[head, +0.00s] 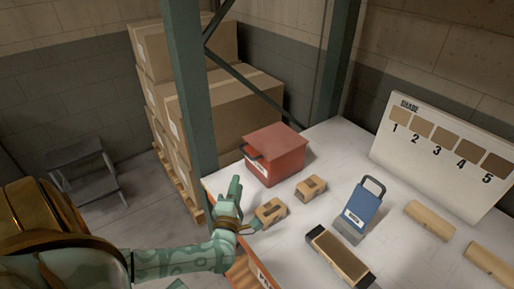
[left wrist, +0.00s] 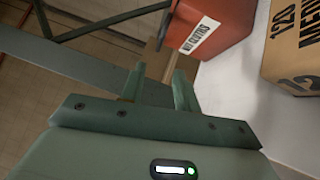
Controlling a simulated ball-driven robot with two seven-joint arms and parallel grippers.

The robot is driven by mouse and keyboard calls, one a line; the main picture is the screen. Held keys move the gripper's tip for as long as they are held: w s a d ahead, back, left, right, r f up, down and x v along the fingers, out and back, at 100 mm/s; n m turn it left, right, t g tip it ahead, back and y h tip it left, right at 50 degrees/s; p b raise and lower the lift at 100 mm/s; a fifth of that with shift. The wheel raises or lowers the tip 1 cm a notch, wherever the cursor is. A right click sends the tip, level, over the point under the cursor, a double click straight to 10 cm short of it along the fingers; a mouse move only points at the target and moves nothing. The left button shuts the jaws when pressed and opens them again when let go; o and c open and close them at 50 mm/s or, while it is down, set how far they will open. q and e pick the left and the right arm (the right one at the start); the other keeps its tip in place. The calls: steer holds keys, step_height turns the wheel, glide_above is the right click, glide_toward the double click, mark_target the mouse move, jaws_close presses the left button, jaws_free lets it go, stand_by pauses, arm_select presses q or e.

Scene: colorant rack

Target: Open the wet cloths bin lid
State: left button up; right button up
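The wet cloths bin (head: 272,168) is a red box near the back left of the white bench. Its red lid (head: 275,142) looks shut, and a dark handle and pale label show on its left front. My left gripper (head: 240,206) is in front of the bin, near the bench's left edge, apart from it. In the left wrist view the bin (left wrist: 232,22) is at the top with its label readable, and the left gripper's fingers (left wrist: 158,82) are spread with nothing between them. My right gripper is not in view.
Sanding blocks (head: 270,211) (head: 311,187) sit close to the gripper and bin. A green rack post (head: 190,85) rises behind the bench's left edge.

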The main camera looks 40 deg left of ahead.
mark_target(245, 152)
arm_select(q)
steer(key=b+x, duration=0.1)
steer(key=x, duration=1.3)
steer(key=shift+a, duration=0.2)
steer(key=shift+r, duration=0.1)
jaws_close()
